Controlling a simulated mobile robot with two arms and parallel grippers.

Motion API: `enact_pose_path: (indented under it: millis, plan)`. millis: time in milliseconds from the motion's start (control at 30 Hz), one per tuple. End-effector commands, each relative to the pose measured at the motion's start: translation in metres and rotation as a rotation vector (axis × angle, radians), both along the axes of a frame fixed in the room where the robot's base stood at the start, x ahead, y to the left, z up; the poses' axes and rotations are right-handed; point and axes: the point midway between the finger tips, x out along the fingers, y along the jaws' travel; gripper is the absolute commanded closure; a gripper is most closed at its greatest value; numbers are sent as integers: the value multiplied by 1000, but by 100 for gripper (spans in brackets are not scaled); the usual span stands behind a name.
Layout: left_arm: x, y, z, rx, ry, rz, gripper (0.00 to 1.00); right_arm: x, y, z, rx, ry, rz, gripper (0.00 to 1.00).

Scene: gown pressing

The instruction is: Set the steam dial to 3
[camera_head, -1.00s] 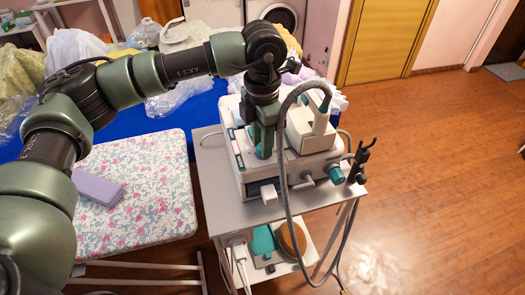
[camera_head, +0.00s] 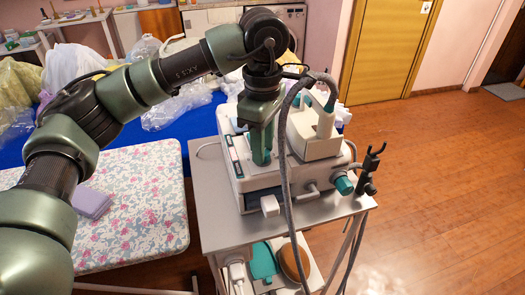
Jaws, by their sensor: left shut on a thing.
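The white steam unit (camera_head: 306,181) stands on a grey-topped cart. My left gripper (camera_head: 261,157) comes down onto the left part of its top panel. It is shut on the teal steam dial (camera_head: 261,161), which is mostly hidden by the fingers. The number the dial points to cannot be read. My right gripper is not in view.
An iron (camera_head: 319,135) sits on the unit, and its grey hose (camera_head: 286,190) hangs down in front. A teal knob (camera_head: 343,184) and a black holder (camera_head: 369,172) are at the right. A floral ironing board (camera_head: 135,215) lies left. The floor at right is clear.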

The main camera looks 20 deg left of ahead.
Motion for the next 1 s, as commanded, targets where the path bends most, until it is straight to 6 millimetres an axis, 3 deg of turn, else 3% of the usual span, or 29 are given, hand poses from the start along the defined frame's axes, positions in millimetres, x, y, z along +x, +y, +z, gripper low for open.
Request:
enact_pose_path:
  millis: [500,1000]
  plan:
    - [0,-1,0,-2,-2,-366,100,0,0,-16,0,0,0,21]
    - [0,-1,0,-2,-1,-450,100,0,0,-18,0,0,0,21]
